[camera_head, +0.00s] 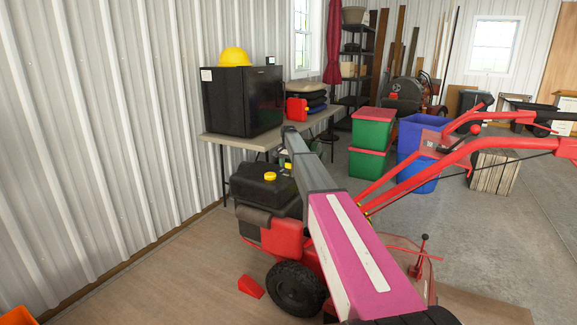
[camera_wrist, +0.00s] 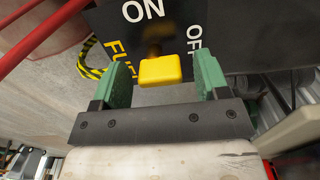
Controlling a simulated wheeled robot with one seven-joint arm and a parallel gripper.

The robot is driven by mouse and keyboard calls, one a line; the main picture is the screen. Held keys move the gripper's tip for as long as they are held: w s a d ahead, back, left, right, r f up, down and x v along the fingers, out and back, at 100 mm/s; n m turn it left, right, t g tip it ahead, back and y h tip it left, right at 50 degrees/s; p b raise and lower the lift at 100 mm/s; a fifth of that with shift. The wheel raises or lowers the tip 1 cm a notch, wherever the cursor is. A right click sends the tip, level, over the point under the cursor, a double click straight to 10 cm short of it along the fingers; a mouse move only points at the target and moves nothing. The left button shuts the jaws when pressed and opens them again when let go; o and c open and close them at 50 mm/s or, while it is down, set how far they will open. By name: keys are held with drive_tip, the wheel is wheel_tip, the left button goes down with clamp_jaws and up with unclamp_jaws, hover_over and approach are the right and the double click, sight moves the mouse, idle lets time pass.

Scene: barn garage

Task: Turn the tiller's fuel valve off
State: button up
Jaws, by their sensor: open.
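The red tiller (camera_head: 285,236) with a black engine and a yellow cap stands on the floor beside the wall. In the wrist view its fuel valve is a yellow knob (camera_wrist: 160,70) below a black panel (camera_wrist: 172,22) marked ON, OFF and FUEL. My gripper (camera_wrist: 161,80) has green fingers, one on each side of the knob. It is open, with visible gaps to the knob. In the head view my arm hides part of the engine, and the valve cannot be seen.
Red handlebars (camera_head: 430,165) reach to the right. A table (camera_head: 225,140) with a black fridge (camera_head: 243,100) and yellow hard hat stands behind the tiller. Green bins (camera_head: 370,135) and a blue bin (camera_head: 408,140) stand farther back. A red wedge (camera_head: 251,286) lies by the wheel.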

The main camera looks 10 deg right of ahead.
drive_tip(key=shift+r, duration=0.1)
wheel_tip(320, 180, up, 11)
drive_tip(key=shift+f, duration=0.2)
drive_tip(key=shift+s, duration=0.1)
idle(0.4)
